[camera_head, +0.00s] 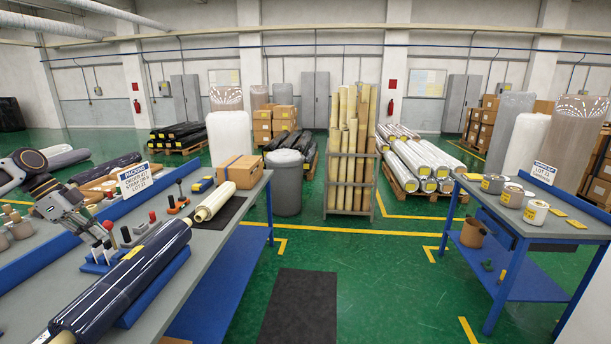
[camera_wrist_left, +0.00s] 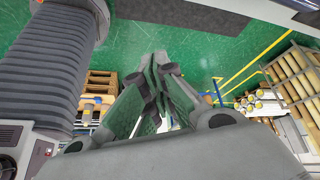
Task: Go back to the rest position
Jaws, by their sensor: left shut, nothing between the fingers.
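My left gripper (camera_head: 96,232) comes in from the left above the left workbench (camera_head: 230,232), over or beside the blue tool rack; the gap to the tools is hard to judge. In the left wrist view its fingers (camera_wrist_left: 162,68) are together, with nothing between them. A dark blue wrapped roll (camera_head: 130,275) with a yellow label lies on a blue cradle on this bench, to the right of and nearer than the gripper. My right gripper is not in view.
Upright tool handles (camera_head: 110,252) stand close to the left gripper. A sign (camera_head: 135,178) and a cardboard box (camera_head: 240,170) stand farther along the bench. A second bench (camera_head: 555,226) at right carries tape rolls (camera_head: 535,212). Green floor between the benches is clear, with a dark mat (camera_head: 300,306).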

